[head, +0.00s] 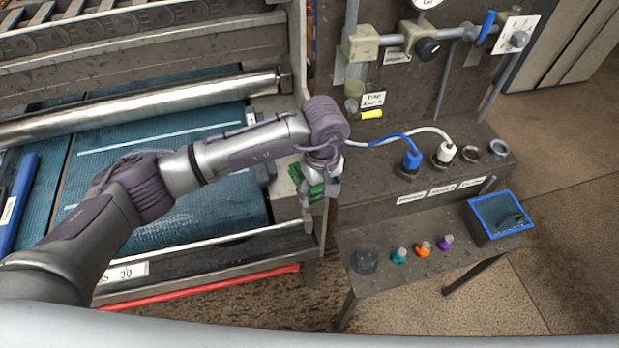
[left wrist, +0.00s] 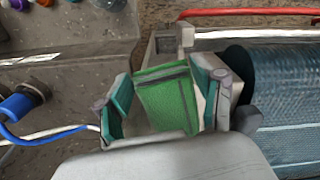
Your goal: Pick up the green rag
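The green rag (head: 314,191) is at the right end of the rug machine's frame, partly hidden by my left gripper (head: 321,178) in the head view. In the left wrist view the green rag (left wrist: 166,101) is a folded cloth with a dark stripe, lying between the two fingers of my left gripper (left wrist: 162,98). The fingers are spread, with a gap between the left finger and the rag. The right finger overlaps the rag's right edge; I cannot tell whether it touches. My right gripper is not in view.
A blue plug (head: 412,159) and a white plug (head: 445,152) sit right on the panel ledge. A low bench holds small coloured bottles (head: 423,248) and a blue-rimmed tray (head: 482,230). Floor is clear at far right.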

